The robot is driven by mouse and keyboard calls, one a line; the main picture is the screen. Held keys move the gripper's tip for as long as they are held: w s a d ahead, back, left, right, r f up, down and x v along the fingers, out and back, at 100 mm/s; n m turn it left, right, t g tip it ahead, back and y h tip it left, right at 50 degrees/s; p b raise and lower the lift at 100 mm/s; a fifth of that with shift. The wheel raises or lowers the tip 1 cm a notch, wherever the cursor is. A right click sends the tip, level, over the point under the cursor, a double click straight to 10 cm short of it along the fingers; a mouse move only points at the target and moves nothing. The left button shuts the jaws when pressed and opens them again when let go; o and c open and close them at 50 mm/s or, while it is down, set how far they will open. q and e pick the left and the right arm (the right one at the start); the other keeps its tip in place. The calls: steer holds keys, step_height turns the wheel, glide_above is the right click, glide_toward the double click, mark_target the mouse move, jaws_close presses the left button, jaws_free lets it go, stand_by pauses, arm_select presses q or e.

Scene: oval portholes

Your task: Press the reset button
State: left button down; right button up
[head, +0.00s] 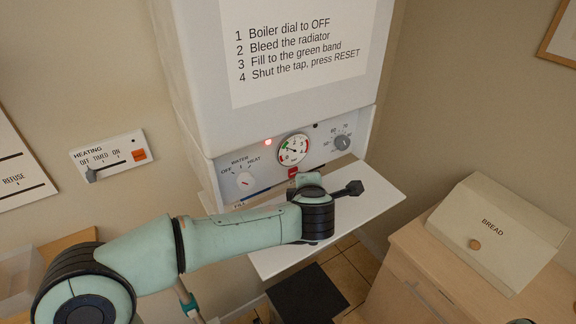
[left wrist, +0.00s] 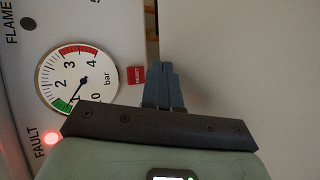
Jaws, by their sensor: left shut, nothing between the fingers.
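The red reset button (head: 292,172) is on the boiler's front panel, just below the round pressure gauge (head: 293,149). In the left wrist view the button (left wrist: 136,75) shows clear, with the gauge (left wrist: 76,80) beside it. The gauge needle points near 1, by the end of the green band. My left gripper (head: 354,188) reaches in from the left, under the panel and over the white shelf. In the left wrist view its fingers (left wrist: 162,72) are shut and empty, to the right of the button in that picture. Contact with the button does not show. My right gripper is not in view.
A red fault lamp (head: 268,142) glows on the panel. A mode knob (head: 245,180) and a grey temperature knob (head: 342,142) flank the gauge. The white shelf (head: 283,262) juts out below. A bread box (head: 498,230) stands on a cabinet at right.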

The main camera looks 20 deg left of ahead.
arm_select(q)
steer(key=shift+w+a, duration=0.65)
steer(key=shift+a, duration=0.3)
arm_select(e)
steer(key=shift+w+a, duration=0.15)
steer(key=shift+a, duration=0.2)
arm_select(q)
steer(key=shift+w+a, duration=0.1)
stand_by(0.9)
steer(key=shift+w+a, duration=0.2)
steer(key=shift+w+a, duration=0.25)
steer(key=shift+a, duration=0.1)
stand_by(1.0)
steer(key=shift+s+d, duration=0.6)
steer(key=shift+d, duration=0.05)
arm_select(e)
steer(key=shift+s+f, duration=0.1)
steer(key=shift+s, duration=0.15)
arm_select(q)
steer(key=shift+d, duration=0.1)
steer(key=shift+s+d+b, duration=0.25)
steer(key=shift+s+d, duration=0.5)
steer(key=shift+d, duration=0.2)
steer(key=shift+s+d+b, duration=0.2)
steer(key=shift+s+d, duration=0.55)
steer(key=shift+d, duration=0.2)
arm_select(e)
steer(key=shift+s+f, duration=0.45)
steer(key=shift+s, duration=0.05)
